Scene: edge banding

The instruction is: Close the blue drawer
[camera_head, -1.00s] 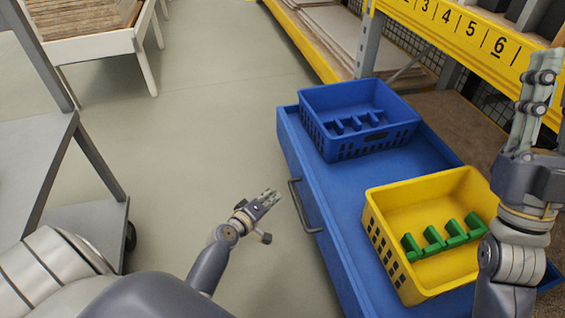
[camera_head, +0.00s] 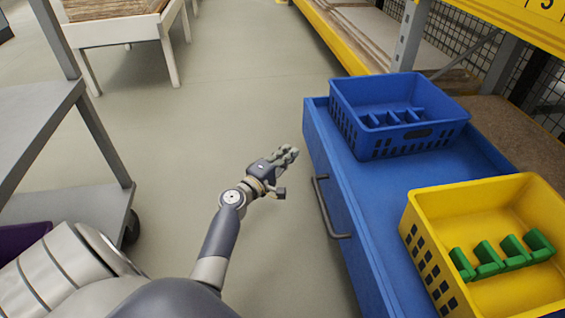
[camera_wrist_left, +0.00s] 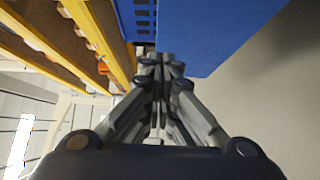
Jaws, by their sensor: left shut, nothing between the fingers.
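The blue drawer (camera_head: 350,222) is pulled out from under the yellow shelving, with a grey bar handle (camera_head: 328,208) on its front. A blue crate (camera_head: 398,112) with blue parts and a yellow crate (camera_head: 440,215) with green parts stand in it. My left gripper (camera_head: 291,153) is shut and empty, left of the drawer front near its far end, apart from the handle in the head view. In the left wrist view my shut fingers (camera_wrist_left: 160,62) point toward the blue drawer (camera_wrist_left: 215,30). My right gripper is not in view.
A grey cart (camera_head: 65,150) with shelves stands at the left. A wooden-topped table (camera_head: 110,32) is at the back left. Yellow shelving (camera_head: 340,45) rises behind the drawer. The floor (camera_head: 215,100) between is clear.

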